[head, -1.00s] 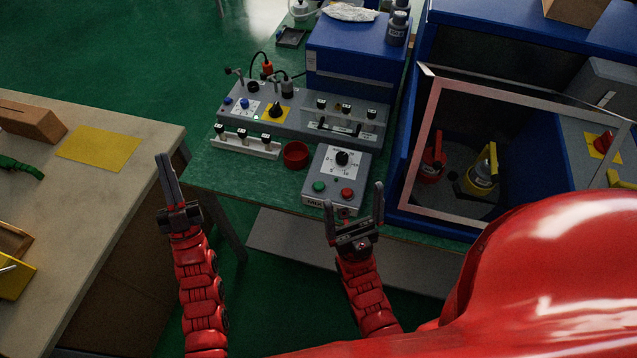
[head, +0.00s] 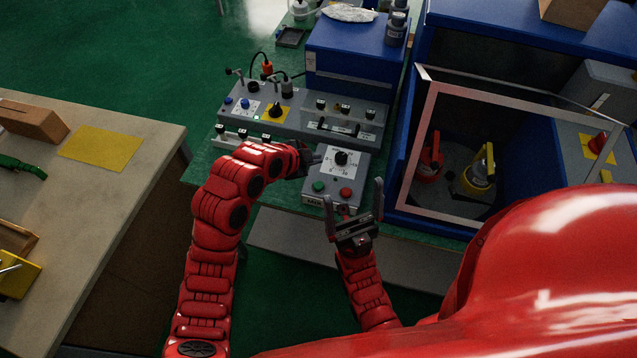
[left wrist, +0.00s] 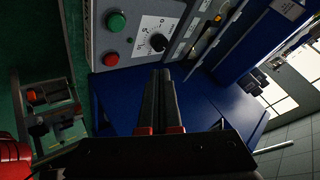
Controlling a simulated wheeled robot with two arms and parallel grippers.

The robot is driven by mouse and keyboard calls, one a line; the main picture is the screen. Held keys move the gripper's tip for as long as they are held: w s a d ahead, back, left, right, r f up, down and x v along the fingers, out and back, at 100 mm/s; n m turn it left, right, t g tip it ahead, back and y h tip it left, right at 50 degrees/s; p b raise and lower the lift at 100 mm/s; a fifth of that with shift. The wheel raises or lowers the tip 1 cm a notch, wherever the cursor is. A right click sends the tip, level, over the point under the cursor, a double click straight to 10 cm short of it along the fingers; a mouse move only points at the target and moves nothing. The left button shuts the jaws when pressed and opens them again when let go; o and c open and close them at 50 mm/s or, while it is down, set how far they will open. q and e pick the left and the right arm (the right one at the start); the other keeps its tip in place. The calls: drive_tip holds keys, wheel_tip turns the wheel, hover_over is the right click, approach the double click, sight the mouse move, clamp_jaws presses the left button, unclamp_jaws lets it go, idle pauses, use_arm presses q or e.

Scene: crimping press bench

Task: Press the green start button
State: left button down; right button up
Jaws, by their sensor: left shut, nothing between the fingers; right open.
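The green start button (head: 319,186) sits at the front left of a grey control box (head: 355,160) with a black dial (head: 341,158) and a red button (head: 346,192). In the left wrist view the green button (left wrist: 116,22) is at upper left, with the red button (left wrist: 111,59) below it. My left gripper (head: 318,158) is over the box's left edge, up and left of the green button, apart from it as far as I can tell. Its shut fingers (left wrist: 162,85) show in the wrist view, empty. My right gripper (head: 352,203) is open and empty at the box's front edge.
A grey panel with knobs (head: 255,104) and a clear guard stand behind the box. A blue cabinet (head: 350,55) is further back. A blue bay with a pale frame (head: 432,105) is close on the right.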

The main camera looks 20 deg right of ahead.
use_arm(q)
drive_tip(key=shift+f, duration=0.1)
idle(0.3)
hover_over(315, 187)
wheel_tip(315, 187, down, 5)
drive_tip(key=shift+f, duration=0.1)
wheel_tip(315, 187, down, 3)
drive_tip(key=shift+r+b, duration=0.1)
drive_tip(key=shift+b, duration=0.85)
drive_tip(key=shift+f+b, duration=0.35)
drive_tip(key=shift+r, duration=0.1)
idle(0.9)
drive_tip(key=shift+f+b, duration=0.45)
drive_tip(key=shift+b, duration=0.4)
